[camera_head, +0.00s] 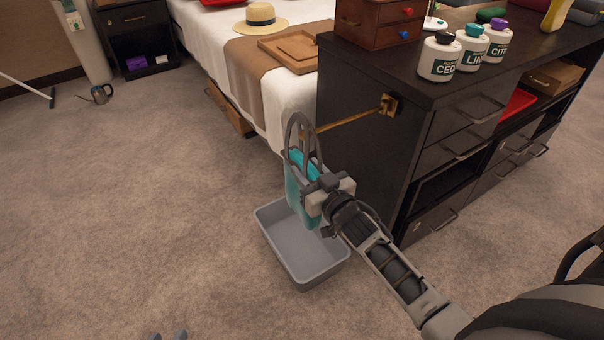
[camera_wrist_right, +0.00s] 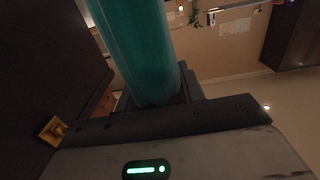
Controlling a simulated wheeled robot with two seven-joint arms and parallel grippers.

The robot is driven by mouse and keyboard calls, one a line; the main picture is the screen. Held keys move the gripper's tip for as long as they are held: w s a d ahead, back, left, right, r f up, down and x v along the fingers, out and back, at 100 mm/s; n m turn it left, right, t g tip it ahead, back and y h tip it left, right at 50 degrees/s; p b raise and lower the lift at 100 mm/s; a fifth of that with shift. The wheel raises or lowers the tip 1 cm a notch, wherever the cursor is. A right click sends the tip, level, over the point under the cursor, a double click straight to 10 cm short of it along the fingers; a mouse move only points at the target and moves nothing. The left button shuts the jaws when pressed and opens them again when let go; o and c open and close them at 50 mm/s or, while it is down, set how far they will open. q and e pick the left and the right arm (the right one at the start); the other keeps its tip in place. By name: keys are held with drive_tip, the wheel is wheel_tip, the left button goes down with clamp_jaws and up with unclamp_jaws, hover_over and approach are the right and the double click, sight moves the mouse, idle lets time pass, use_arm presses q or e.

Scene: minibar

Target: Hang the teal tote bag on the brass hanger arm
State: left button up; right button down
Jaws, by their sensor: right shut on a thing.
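The teal tote bag (camera_head: 296,190) hangs upright in the head view, its grey handles (camera_head: 299,128) looping upward. My right gripper (camera_head: 318,186) is shut on its teal upper part, which also fills the upper middle of the right wrist view (camera_wrist_right: 140,45). The brass hanger arm (camera_head: 345,123) sticks out leftward from the dark cabinet side. Its free end meets the handle loops in the picture; I cannot tell whether they are around it or beside it. Its brass mount shows in the wrist view (camera_wrist_right: 52,130). My left gripper (camera_head: 168,336) shows only its separated fingertips at the bottom edge, empty.
A grey bin (camera_head: 318,268) stands on the carpet below the bag. The dark cabinet (camera_head: 365,170) is close on the right, with white bottles (camera_head: 440,58) and a wooden drawer box (camera_head: 372,24) on top. The bed (camera_head: 285,98) is behind.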

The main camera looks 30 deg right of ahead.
drive_tip(key=shift+d, duration=0.55)
use_arm(q)
drive_tip(key=shift+w+d+r+t+h+b, duration=0.1)
drive_tip(key=shift+d+r+t+h+b, duration=0.25)
drive_tip(key=shift+r+t+b, duration=0.5)
drive_tip(key=shift+w+d+r+t+h+b, duration=0.1)
drive_tip(key=shift+d+r+t+h+b, duration=0.2)
drive_tip(key=shift+r+b, duration=0.65)
use_arm(e)
drive_tip(key=d+f, duration=0.2)
drive_tip(key=d, duration=0.7)
drive_tip(key=shift+w+f+b, duration=0.3)
drive_tip(key=shift+f, duration=0.05)
use_arm(q)
drive_tip(key=shift+s+d+f, duration=0.1)
drive_tip(key=shift+f, duration=0.25)
use_arm(e)
drive_tip(key=shift+d, duration=0.1)
